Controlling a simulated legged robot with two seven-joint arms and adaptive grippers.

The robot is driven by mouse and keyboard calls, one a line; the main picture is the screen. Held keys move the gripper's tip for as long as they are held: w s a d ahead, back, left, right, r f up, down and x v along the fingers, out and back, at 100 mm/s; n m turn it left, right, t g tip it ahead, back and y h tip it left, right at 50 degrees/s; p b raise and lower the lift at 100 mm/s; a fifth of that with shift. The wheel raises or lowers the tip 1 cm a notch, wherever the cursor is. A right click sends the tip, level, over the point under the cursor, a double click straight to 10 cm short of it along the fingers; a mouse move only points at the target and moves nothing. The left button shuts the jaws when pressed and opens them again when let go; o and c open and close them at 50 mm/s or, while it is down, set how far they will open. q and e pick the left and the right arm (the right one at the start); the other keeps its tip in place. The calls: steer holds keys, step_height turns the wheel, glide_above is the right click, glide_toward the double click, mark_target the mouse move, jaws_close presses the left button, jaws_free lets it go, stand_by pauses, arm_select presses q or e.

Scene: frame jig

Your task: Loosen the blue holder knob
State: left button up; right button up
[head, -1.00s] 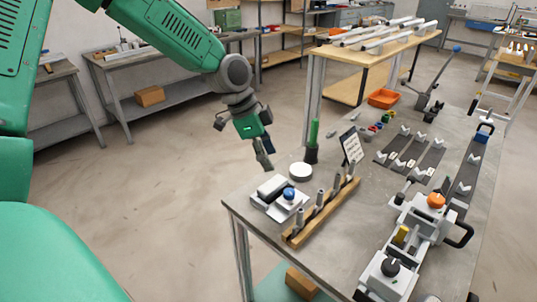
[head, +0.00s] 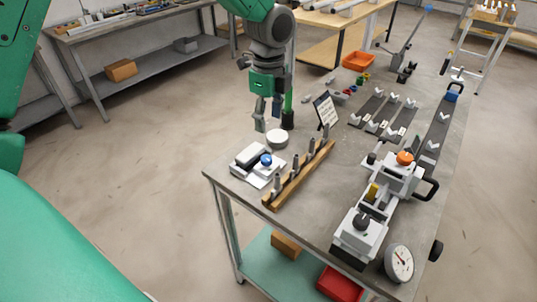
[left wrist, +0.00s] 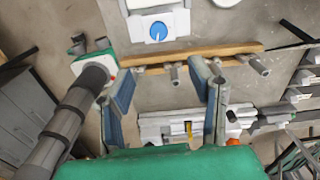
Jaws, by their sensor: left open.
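The blue holder knob (head: 266,160) sits on a white and grey holder block (head: 254,178) at the near-left corner of the grey bench. It also shows in the left wrist view (left wrist: 158,31), near the top centre. My left gripper (head: 268,116) is open and empty, pointing down above the bench's left edge, up and behind the knob in the head view. Its two spread fingers (left wrist: 163,75) show in the left wrist view, with the knob beyond their tips and apart from them.
A wooden rack with upright grey pins (head: 298,177) stands right beside the holder. A clamp fixture with an orange knob (head: 404,158) stands to the right.

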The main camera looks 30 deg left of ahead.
mark_target(266, 157)
arm_select(q)
steer(key=f, duration=1.2)
steer(key=shift+a+f, duration=0.2)
steer(key=shift+a, duration=0.2)
steer(key=shift+d+f, duration=0.2)
steer(key=shift+f, duration=0.25)
steer(key=shift+a, duration=0.1)
steer(key=shift+a, duration=0.15)
jaws_close()
